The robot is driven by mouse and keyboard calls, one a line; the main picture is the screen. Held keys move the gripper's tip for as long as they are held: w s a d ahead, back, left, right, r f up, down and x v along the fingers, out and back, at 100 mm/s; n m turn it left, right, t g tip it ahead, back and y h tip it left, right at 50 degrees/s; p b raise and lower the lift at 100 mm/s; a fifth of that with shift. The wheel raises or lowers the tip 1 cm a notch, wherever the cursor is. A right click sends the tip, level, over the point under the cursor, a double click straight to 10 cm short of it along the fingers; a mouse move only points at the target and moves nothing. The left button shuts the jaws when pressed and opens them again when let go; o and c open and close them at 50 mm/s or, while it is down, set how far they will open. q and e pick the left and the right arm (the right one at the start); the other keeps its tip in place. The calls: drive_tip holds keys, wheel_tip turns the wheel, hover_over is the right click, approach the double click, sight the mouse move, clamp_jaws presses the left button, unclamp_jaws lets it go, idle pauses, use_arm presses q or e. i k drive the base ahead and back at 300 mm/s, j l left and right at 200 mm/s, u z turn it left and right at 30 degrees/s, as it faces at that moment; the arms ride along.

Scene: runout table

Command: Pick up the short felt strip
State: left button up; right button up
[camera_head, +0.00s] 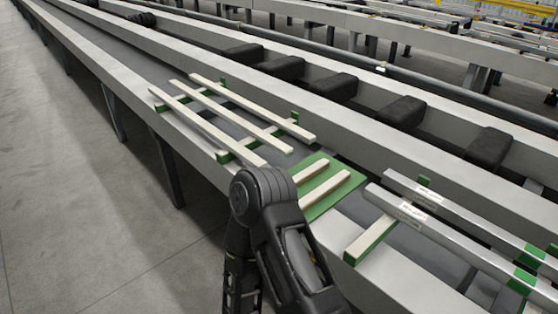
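Several narrow green strips, which look like felt, lie on the runout table (349,208). One green strip (374,243) lies beside a short cream bar (361,239), near the silver profiles. Others show at the ends of the long cream bars, such as one green piece (294,118) and another (224,156), partly covered. A wider green mat (318,204) carries two short cream bars (325,187). I cannot tell which piece is the short felt strip. A black arm of mine rises from the bottom middle, just in front of the mat. No gripper fingers show.
Three long cream bars (230,112) lie on the table left of the mat. Two long silver profiles (437,217) lie at the right on green pieces. Dark blocks (401,111) stand in the channel behind. Grey floor (92,215) is clear at the left.

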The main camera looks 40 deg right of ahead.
sight(319, 193)
drive_tip(key=i, duration=2.15)
drive_tip(key=i+z, duration=0.1)
drive_tip(key=z, duration=4.7)
